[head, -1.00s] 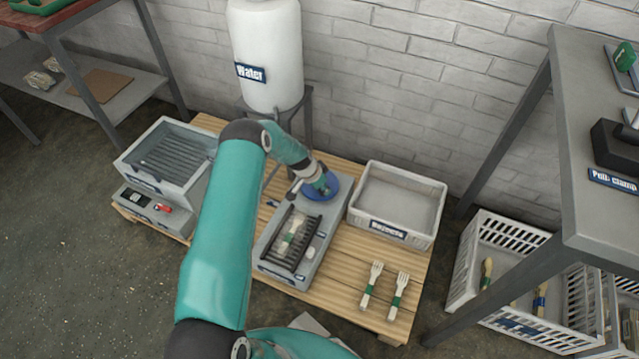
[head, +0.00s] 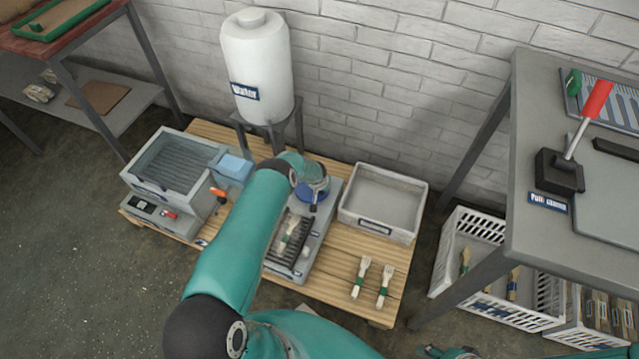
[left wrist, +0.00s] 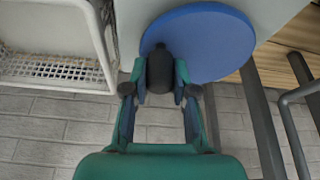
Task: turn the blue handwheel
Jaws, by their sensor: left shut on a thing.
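The blue handwheel (head: 303,195) sits at the back end of a grey press on the wooden pallet. My left gripper (head: 316,190) reaches over it and partly hides it. In the left wrist view the blue wheel (left wrist: 212,42) is a flat disc. The dark upright knob (left wrist: 160,72) near its rim stands between the fingers of my left gripper (left wrist: 161,80), which are shut on it. The press's dark ribbed top (head: 286,240) has a pale, green-banded utensil on it. Part of my right gripper (head: 450,352) shows at the bottom edge, mostly cut off.
An empty grey crate (head: 425,205) stands right of the press. A grey machine (head: 150,205) with a tray and a light blue block (head: 231,168) stand left. A white water tank (head: 258,75) is behind. A grey table (head: 525,120) is at right.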

